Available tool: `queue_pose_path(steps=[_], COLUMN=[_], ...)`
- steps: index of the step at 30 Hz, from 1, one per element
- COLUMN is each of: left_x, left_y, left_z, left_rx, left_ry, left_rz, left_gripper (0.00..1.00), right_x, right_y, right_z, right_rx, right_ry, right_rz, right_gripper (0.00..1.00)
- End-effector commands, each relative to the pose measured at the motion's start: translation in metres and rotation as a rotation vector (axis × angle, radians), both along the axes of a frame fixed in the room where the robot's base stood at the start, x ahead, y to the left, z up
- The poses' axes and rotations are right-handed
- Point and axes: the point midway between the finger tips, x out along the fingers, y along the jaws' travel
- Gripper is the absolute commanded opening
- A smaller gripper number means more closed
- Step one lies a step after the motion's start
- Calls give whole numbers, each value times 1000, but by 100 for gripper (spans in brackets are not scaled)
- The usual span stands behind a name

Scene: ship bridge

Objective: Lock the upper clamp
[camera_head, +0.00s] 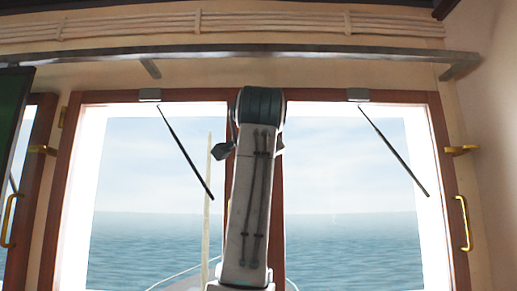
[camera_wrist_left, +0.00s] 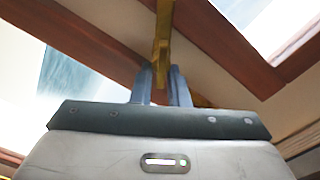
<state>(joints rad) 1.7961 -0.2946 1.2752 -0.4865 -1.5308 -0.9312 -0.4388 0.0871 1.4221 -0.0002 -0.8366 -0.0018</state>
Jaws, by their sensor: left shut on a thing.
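In the left wrist view, my left gripper (camera_wrist_left: 162,72) has its two blue-grey fingers on either side of a yellow metal piece (camera_wrist_left: 162,28), apparently a clamp lever, and is shut on it. The piece stands against a dark red-brown frame. In the head view, a yellow clamp (camera_head: 461,150) sticks out at the right window frame, and another yellow clamp (camera_head: 43,150) sits at the left. I cannot tell which one the wrist view shows. One of my arm links fills the centre of the head view; neither gripper shows there.
Brass handles sit low at the left (camera_head: 10,221) and right (camera_head: 465,222). Two wipers hang before the windows (camera_head: 185,152) (camera_head: 395,150). A grey rail (camera_head: 260,51) runs above them. A dark screen (camera_head: 13,115) stands at the left edge.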

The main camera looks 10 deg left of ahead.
Motion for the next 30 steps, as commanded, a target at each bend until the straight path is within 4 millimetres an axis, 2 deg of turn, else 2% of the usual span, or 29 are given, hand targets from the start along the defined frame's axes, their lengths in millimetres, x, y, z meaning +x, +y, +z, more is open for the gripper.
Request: queue_pose_path(steps=[15, 22, 30], left_x=[1, 0, 0], left_y=[-1, -1, -1], left_z=[-8, -8, -8], left_rx=[410, 507, 547], left_ry=[83, 101, 109], left_rz=[2, 2, 2], left_gripper=[0, 0, 0], right_x=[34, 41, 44], right_y=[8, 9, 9], right_z=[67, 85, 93], right_rx=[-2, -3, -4], right_ry=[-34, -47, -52], right_rz=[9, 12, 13], right_gripper=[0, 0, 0])
